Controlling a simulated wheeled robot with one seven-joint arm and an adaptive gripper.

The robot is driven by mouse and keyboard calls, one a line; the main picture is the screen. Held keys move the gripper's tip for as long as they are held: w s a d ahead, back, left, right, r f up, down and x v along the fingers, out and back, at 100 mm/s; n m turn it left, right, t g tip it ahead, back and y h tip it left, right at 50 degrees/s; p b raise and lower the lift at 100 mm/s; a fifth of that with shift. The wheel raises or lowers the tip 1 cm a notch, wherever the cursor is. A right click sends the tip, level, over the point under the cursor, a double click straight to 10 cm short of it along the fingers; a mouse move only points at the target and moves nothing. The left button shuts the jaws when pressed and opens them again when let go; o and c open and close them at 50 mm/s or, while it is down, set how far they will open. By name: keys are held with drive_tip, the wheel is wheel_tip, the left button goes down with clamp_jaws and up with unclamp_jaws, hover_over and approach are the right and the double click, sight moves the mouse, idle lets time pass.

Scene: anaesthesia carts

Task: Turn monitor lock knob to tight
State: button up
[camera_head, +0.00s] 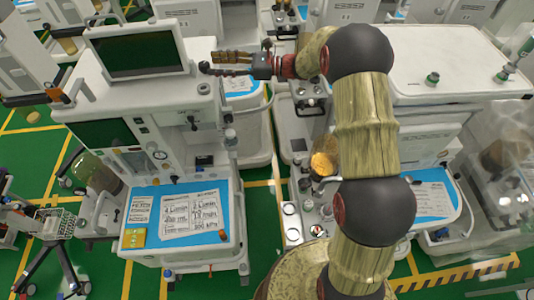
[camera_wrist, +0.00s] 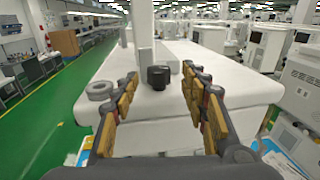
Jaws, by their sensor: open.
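A black lock knob (camera_wrist: 158,77) stands on the white cart top in the wrist view, in front of a white post (camera_wrist: 143,38). In the head view a dark piece that looks like the knob (camera_head: 203,67) is just right of the monitor (camera_head: 137,54), by the fingertips. My gripper (camera_wrist: 160,86) is open, one finger to each side of the knob in the wrist view. I cannot tell whether the fingers touch it. In the head view my gripper (camera_head: 214,62) reaches leftward over the cart top. The knob's lock setting cannot be read.
A grey ring-shaped part (camera_wrist: 100,90) sits left of the knob on the cart top (camera_wrist: 185,105). The cart's work surface (camera_head: 180,215) is below. A second cart (camera_head: 450,60) stands to the right. Green floor (camera_wrist: 50,120) is open at left.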

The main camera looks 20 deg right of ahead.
drive_tip(key=b+v, duration=0.1)
drive_tip(key=v, duration=0.5)
drive_tip(key=s+f+n+g+h+b, duration=0.2)
drive_tip(key=s+f+n+h, duration=0.1)
drive_tip(key=s, duration=0.5)
drive_tip(key=s+d+f+n+g+h+b, duration=0.1)
drive_tip(key=s+f+n+h, duration=0.3)
drive_tip(key=s, duration=0.5)
drive_tip(key=s+d+f+n+g+h+b, duration=0.1)
drive_tip(key=s+f+n+g+h+b, duration=0.2)
drive_tip(key=s+f+n, duration=0.3)
wheel_tip(320, 180, down, 3)
drive_tip(key=shift+s+r+h+b, duration=0.1)
drive_tip(key=shift+s+h+b, duration=0.45)
drive_tip(key=shift+s, duration=0.65)
drive_tip(key=shift+d, duration=0.15)
